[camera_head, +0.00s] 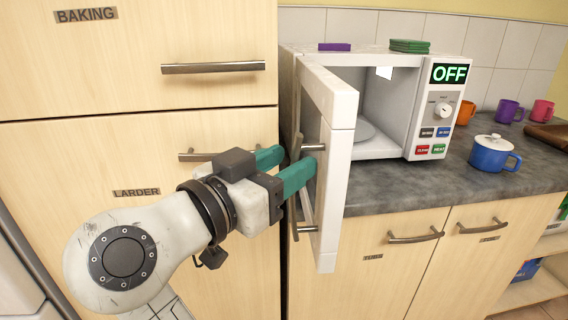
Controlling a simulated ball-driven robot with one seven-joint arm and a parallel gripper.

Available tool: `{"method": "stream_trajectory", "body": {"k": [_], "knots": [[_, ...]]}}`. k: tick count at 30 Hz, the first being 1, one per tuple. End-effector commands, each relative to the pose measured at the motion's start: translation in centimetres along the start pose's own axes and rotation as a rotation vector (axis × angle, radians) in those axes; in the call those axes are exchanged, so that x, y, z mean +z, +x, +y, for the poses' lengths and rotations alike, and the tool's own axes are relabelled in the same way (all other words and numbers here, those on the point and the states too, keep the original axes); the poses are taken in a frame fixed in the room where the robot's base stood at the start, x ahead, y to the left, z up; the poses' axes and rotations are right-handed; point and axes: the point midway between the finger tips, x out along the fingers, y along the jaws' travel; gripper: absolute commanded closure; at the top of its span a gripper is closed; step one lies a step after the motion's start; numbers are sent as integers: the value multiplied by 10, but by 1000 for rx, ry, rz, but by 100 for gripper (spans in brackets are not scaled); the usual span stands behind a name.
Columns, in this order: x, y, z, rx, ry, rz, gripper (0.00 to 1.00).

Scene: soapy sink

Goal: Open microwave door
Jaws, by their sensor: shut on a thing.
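The white microwave (436,106) stands on the counter, with its panel reading OFF. The gripper is shut on the handle. The fingers partly cover the handle.
Tall wooden cupboards (137,84) stand close on the left, beside the arm. A blue pot with a white lid (491,154) is on the counter (400,187) right of the microwave. Orange, purple and pink mugs (508,111) stand further back. Lower cupboards (385,265) have protruding handles.

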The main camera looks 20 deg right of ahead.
Motion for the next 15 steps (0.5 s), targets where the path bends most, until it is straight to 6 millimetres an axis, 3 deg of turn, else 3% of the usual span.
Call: {"method": "stream_trajectory", "body": {"k": [15], "knots": [[1, -5, 0, -2, -1, 0, 57]]}}
